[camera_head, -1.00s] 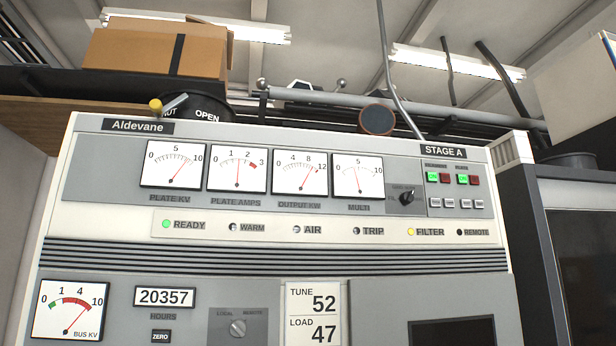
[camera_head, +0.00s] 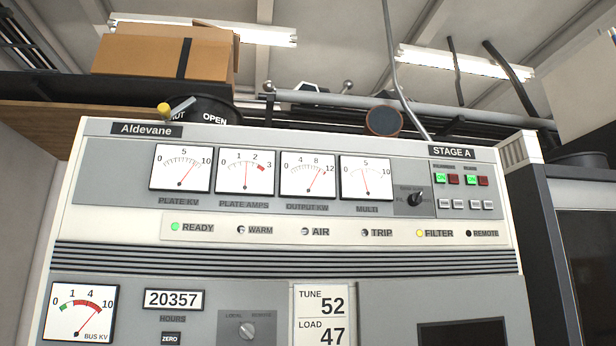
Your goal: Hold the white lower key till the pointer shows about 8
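The cabinet marked Aldevane, STAGE A (camera_head: 300,233) fills the head view. Its upper row has white meters with red pointers. The PLATE KV meter (camera_head: 181,168) points between 5 and 10. The PLATE AMPS meter (camera_head: 244,171) points between 1 and 2. The MULTI meter (camera_head: 366,176) points just left of 5. The BUS KV meter (camera_head: 82,312) at lower left points toward 10. Small pale keys (camera_head: 466,204) sit below the ON buttons; their labels are too small to read. My gripper is not in view.
The READY lamp (camera_head: 175,227) is green and the FILTER lamp (camera_head: 420,233) is yellow. A TUNE 52, LOAD 47 panel (camera_head: 320,313) is at the bottom. A cardboard box (camera_head: 165,51) is above at left. A dark cabinet (camera_head: 570,240) stands at right.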

